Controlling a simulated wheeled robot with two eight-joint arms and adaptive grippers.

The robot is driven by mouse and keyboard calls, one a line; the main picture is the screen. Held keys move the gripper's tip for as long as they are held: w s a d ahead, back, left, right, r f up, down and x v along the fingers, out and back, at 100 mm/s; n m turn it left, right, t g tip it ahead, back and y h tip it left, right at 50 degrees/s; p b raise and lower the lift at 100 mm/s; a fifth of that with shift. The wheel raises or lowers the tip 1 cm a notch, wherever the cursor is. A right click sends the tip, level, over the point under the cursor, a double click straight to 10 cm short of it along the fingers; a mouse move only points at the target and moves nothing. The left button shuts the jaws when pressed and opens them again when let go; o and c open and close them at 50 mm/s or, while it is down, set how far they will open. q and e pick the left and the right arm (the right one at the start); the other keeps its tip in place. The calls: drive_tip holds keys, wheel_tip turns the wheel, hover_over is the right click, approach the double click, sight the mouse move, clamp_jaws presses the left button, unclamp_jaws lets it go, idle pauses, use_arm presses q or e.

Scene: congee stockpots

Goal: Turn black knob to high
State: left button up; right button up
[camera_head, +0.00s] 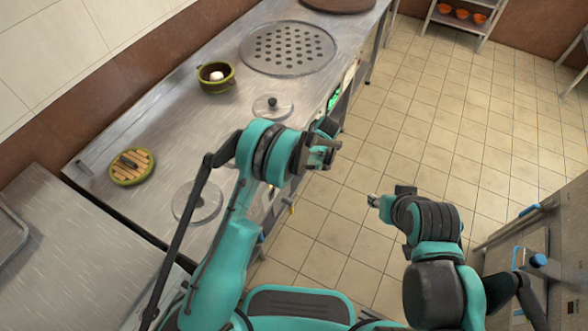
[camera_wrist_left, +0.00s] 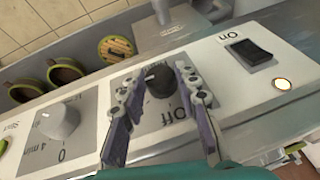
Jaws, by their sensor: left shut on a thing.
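The black knob (camera_wrist_left: 160,82) sits on the light control panel (camera_wrist_left: 215,95) in the left wrist view. A white mark shows on its left side, and the word "Off" is printed below and to its right. My left gripper (camera_wrist_left: 155,90) has its two fingers on either side of the knob, shut on it. In the head view my left gripper (camera_head: 325,146) is at the counter's front edge, and the knob is hidden there. My right gripper (camera_head: 374,200) is over the floor, away from the counter; its jaws are too small to read.
A white knob (camera_wrist_left: 60,122) is left of the black one on the panel. A black rocker switch (camera_wrist_left: 249,52) and a lit round lamp (camera_wrist_left: 282,84) are to the right.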

use_arm(q)
drive_tip(key=shift+w+g+y, duration=0.1)
drive_tip(key=shift+g+y, duration=0.2)
drive_tip(key=shift+g, duration=0.2)
drive_tip(key=o, duration=1.2)
drive_tip(key=shift+c, duration=0.2)
drive_tip(key=v, duration=1.2)
